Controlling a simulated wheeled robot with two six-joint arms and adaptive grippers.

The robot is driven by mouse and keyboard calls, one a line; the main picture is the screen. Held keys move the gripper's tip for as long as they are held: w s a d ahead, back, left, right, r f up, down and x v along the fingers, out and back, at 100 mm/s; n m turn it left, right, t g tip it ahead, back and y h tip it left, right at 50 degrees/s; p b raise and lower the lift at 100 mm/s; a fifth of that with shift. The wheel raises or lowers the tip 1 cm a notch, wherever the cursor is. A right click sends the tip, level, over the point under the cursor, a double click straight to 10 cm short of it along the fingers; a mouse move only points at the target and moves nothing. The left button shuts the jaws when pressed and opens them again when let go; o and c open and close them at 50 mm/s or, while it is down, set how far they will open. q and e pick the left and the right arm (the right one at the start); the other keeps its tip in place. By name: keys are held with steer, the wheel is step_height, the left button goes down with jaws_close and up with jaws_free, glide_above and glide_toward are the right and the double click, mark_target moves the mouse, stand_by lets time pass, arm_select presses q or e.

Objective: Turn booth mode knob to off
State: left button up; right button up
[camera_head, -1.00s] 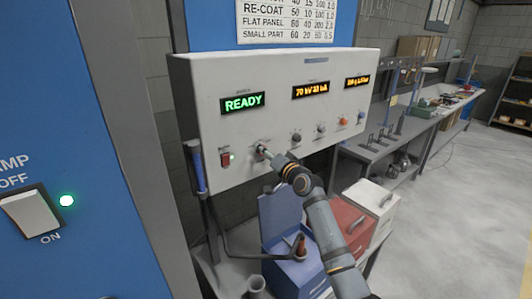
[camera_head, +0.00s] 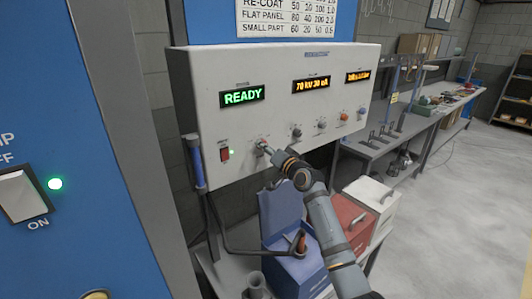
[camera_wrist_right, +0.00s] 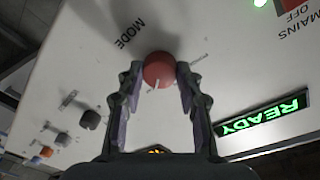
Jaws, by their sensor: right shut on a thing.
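The mode knob (camera_wrist_right: 158,68) is a round red knob on the pale face of the control box (camera_head: 280,75). The word MODE shows beside it in the right wrist view. My right gripper (camera_wrist_right: 158,80) has its two fingers on either side of the knob and is shut on it. A short white mark shows on the knob's edge between the fingers. The small position labels around it are too blurred to read. In the head view my right gripper (camera_head: 264,148) reaches the panel's lower left and hides most of the knob. My left gripper is not in view.
A red mains switch (camera_head: 225,154) is left of the knob, and several other knobs (camera_head: 321,125) run to the right. A green READY display (camera_head: 242,96) is above. Blue (camera_head: 292,270), red (camera_head: 350,222) and white (camera_head: 372,203) boxes stand below.

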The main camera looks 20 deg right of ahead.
steer(key=shift+d+f+n+t+y+b, duration=0.1)
steer(key=shift+n+t+y+b, duration=0.15)
steer(key=shift+n+b, duration=2.85)
steer(key=shift+f+n+t+y+b, duration=0.15)
steer(key=shift+n+y+b, duration=0.1)
steer(key=shift+n+b, duration=2.85)
steer(key=shift+r+m+b, duration=0.15)
steer(key=shift+m+b, duration=0.35)
steer(key=shift+b, duration=0.15)
steer(key=o, duration=1.2)
steer(key=shift+s, duration=0.1)
